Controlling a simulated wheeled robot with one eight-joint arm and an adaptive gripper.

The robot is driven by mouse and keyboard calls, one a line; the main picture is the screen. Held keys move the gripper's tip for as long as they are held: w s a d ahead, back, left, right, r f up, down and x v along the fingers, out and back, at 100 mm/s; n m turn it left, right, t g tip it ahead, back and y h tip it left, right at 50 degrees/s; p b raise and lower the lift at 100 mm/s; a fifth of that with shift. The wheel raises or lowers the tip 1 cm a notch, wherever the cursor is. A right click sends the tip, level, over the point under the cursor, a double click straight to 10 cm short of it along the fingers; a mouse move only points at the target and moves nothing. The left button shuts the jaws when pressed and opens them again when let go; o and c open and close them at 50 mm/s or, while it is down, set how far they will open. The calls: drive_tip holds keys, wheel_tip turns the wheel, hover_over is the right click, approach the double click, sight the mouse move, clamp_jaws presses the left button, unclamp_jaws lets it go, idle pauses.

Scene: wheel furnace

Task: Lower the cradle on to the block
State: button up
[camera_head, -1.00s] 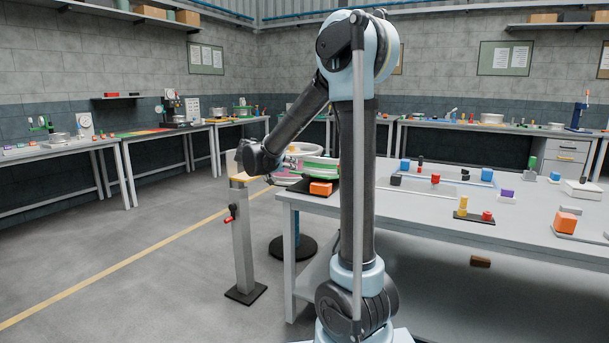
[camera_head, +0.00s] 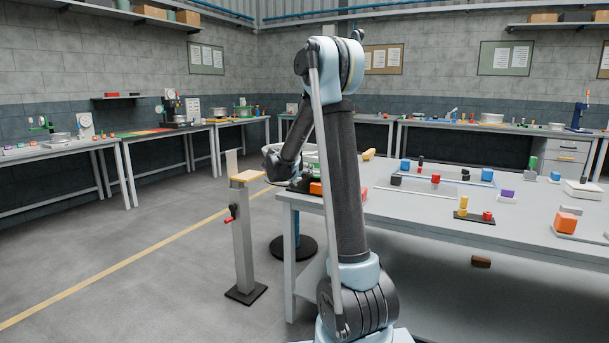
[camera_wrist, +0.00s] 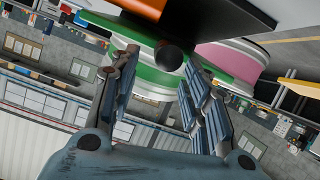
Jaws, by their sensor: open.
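In the wrist view my gripper (camera_wrist: 161,58) is open. A dark round knob or bar end (camera_wrist: 169,56) shows between its fingertips, in front of a green curved body (camera_wrist: 157,78). I cannot tell whether the fingers touch it. A pink round piece (camera_wrist: 232,62) lies beside the green body. An orange block (camera_wrist: 140,7) is at the top edge of this view; it also shows in the head view (camera_head: 316,188), partly behind my arm. I cannot make out which piece is the cradle. In the head view my arm hides most of this area.
A grey post stand (camera_head: 243,235) with a wooden top (camera_head: 246,176) and a red crank handle (camera_head: 229,220) stands left of the table (camera_head: 440,217). A yellow piece (camera_head: 368,154) and several small coloured blocks are on the table. The floor at left is clear.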

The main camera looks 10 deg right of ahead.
sight(303, 175)
drive_tip(key=shift+x, duration=0.9)
clamp_jaws()
drive_tip(key=shift+s+f, duration=0.2)
drive_tip(key=shift+f, duration=0.35)
drive_tip(key=shift+s+f, duration=0.15)
drive_tip(key=shift+f, duration=0.4)
drive_tip(key=shift+c, duration=0.3)
unclamp_jaws()
drive_tip(key=shift+o, duration=0.3)
drive_tip(key=shift+a, duration=0.1)
